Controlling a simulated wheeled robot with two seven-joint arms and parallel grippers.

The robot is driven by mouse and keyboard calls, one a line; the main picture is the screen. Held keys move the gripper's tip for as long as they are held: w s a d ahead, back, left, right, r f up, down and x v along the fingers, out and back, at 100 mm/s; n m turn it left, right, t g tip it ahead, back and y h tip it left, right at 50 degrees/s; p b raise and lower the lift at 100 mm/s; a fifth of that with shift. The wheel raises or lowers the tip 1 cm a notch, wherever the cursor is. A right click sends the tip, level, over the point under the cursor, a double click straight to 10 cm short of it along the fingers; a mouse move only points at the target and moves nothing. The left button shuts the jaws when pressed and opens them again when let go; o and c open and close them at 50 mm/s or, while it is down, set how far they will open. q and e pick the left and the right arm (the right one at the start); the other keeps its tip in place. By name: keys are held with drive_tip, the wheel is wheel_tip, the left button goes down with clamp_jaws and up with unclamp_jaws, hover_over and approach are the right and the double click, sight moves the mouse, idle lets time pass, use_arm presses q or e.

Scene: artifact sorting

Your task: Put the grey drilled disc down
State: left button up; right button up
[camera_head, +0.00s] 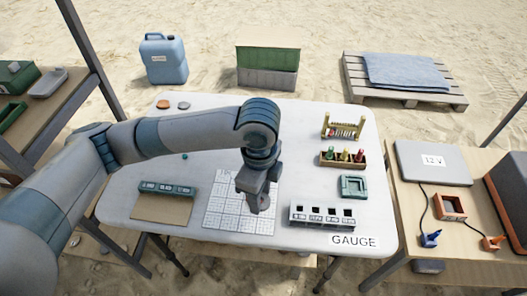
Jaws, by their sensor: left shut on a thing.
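My left gripper (257,202) points down over the white gridded sheet (226,222) on the white table. It is shut on a small grey thing at its fingertips, which fits the grey drilled disc. The fingers hide most of it, and its hole cannot be made out. I cannot tell whether it touches the sheet. My right gripper is not in view.
A white row of labelled slots (322,215) stands right of the sheet, by the GAUGE label (353,240). A teal square tray (354,187), a wooden box of coloured pieces (343,159) and a rack (342,127) stand behind. A labelled teal block (167,188) lies left.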

use_arm(q)
drive_tip(key=a+r+n, duration=0.3)
drive_tip(key=a+n, duration=0.5)
drive_tip(key=n, duration=0.3)
drive_tip(key=a+r+n, duration=0.4)
drive_tip(key=a+n, duration=0.4)
drive_tip(key=n, duration=0.2)
drive_tip(key=shift+w+n, duration=0.4)
